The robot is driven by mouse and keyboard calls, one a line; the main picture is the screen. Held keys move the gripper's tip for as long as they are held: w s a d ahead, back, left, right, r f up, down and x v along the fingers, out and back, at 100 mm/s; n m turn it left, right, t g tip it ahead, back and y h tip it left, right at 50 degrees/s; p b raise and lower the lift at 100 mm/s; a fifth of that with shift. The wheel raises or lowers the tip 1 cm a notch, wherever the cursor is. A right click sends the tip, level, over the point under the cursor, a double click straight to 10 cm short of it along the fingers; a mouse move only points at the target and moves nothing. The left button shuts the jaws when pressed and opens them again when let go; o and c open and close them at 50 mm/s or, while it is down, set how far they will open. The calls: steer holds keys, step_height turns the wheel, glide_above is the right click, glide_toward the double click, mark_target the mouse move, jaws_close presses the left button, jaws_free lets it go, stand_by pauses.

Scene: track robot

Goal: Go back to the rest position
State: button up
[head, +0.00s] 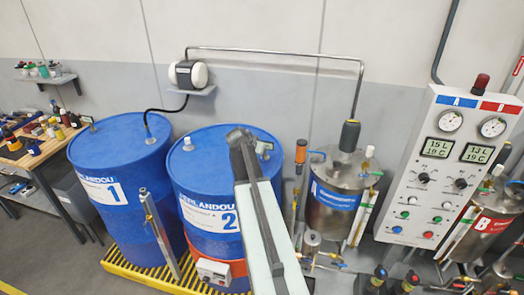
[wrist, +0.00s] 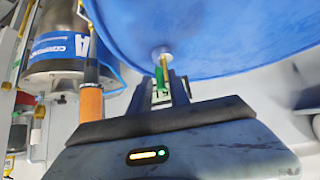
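My arm (head: 260,225) reaches up from the bottom of the head view, in front of blue drum 2 (head: 210,215). My gripper (head: 240,134) is at the drum's top, seen from behind. In the wrist view my gripper (wrist: 163,88) points toward the blue drum (wrist: 230,35), which fills the upper part. A small white fitting (wrist: 163,52) with a yellow part shows beyond the fingertips. Something green (wrist: 160,95) shows between the dark fingers. I cannot tell whether it is held or behind them.
Blue drum 1 (head: 115,165) stands left, on a yellow grate (head: 135,275). A steel tank (head: 338,200) and a control panel (head: 445,165) stand to the right. A pipe (head: 270,52) runs along the wall. A cluttered workbench (head: 30,158) is at far left.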

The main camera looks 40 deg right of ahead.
steer(key=p+v, duration=0.2)
steer(key=v, duration=0.3)
steer(key=shift+p, duration=0.3)
steer(key=shift+a, duration=0.1)
